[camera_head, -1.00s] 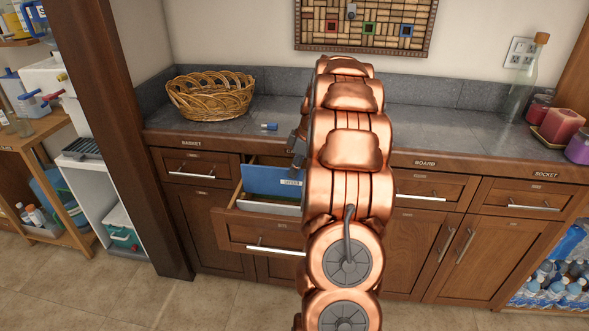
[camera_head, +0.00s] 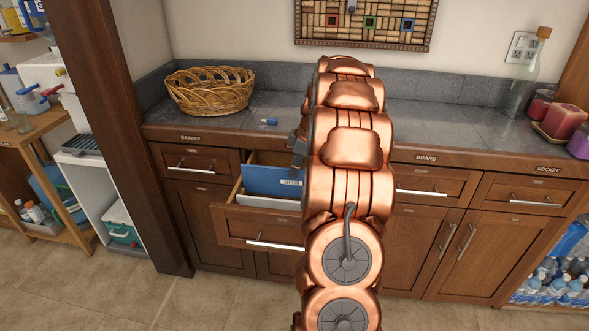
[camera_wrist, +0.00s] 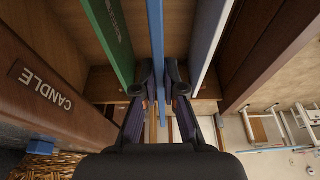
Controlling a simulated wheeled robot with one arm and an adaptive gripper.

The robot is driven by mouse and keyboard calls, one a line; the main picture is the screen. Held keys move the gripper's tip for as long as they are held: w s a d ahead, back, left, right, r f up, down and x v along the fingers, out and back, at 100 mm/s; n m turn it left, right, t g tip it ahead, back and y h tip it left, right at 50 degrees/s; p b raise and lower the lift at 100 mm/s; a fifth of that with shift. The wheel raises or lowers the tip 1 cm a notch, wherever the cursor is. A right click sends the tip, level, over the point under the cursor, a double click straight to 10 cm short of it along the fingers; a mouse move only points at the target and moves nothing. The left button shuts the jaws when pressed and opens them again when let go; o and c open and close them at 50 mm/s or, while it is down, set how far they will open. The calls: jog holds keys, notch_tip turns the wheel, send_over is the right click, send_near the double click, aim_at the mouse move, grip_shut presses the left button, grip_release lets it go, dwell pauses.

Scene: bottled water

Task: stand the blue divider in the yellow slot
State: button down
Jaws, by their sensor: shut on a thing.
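In the wrist view the divider (camera_wrist: 156,35) shows edge-on between the fingertips. My gripper (camera_wrist: 157,78) is shut on it. A green divider (camera_wrist: 112,38) stands to its left and a white divider (camera_wrist: 205,38) to its right, both apart from it. I cannot make out the yellow slot or whether the blue divider's bottom edge is seated. In the head view my arm hides most of the gripper.
A wicker basket (camera_head: 210,92) and a small blue item (camera_head: 269,122) rest on the grey counter (camera_head: 420,115). A bottle (camera_head: 527,75) and red candles (camera_head: 563,122) stand at the right. The drawer's wooden walls flank the dividers closely.

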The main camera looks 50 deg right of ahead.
aim_at(290, 196)
jog(key=shift+f+b, duration=2.05)
jog(key=shift+f, duration=1.05)
jog(key=c, duration=1.2)
grip_release()
jog(key=v, duration=1.2)
